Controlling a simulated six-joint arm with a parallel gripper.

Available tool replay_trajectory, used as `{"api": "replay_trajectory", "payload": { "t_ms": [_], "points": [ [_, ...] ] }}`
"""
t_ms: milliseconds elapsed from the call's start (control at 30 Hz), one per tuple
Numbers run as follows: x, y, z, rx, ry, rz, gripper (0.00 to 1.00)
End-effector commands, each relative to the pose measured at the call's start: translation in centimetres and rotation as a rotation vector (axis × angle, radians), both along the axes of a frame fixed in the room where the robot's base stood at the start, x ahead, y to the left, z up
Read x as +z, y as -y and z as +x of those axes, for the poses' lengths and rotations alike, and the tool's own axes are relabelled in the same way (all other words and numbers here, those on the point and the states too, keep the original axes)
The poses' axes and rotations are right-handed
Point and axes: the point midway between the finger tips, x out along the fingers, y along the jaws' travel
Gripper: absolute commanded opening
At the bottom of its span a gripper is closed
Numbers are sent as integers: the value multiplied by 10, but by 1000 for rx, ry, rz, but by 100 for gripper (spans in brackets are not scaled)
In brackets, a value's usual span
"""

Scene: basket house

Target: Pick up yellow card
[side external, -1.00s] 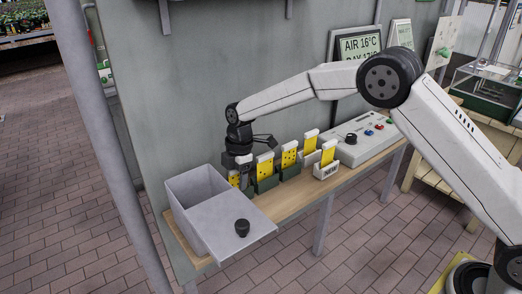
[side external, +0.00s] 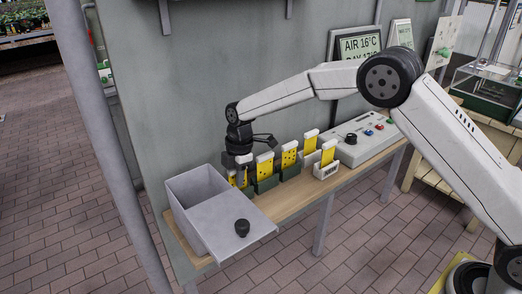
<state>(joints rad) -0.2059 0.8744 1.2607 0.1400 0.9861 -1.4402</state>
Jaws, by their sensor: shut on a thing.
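Several yellow cards with white tops stand upright in a row of small holders along the wooden shelf. My gripper (side external: 239,170) points down at the left end of the row, beside the grey bin. It is shut on the leftmost yellow card (side external: 233,180), which is largely hidden by my gripper and the bin's rim. The neighbouring yellow card (side external: 265,168) stands in a dark green holder (side external: 266,184) just to the right. Another yellow card (side external: 289,157) stands beyond it. A further yellow card (side external: 328,155) stands in a white labelled holder (side external: 326,171).
A control box (side external: 360,140) sits on the shelf's right. The grey wall (side external: 190,90) is close behind. The shelf's front strip (side external: 295,202) is bare.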

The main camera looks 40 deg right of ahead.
Motion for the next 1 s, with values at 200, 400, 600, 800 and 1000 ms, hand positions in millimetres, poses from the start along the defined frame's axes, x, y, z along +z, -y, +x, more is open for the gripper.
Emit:
{"api": "replay_trajectory", "payload": {
  "t_ms": [200, 400, 600, 800, 1000],
  "points": [
    [12, 0, 1, 1, 3, 1, 0],
    [34, 0, -2, 1, 1, 2, 0],
    [53, 4, -18, 1, 2, 2, 0],
    [78, 8, -38, 1, 3, 2, 0],
    [97, 13, -64, 1, 1, 2, 0]
  ]
}}
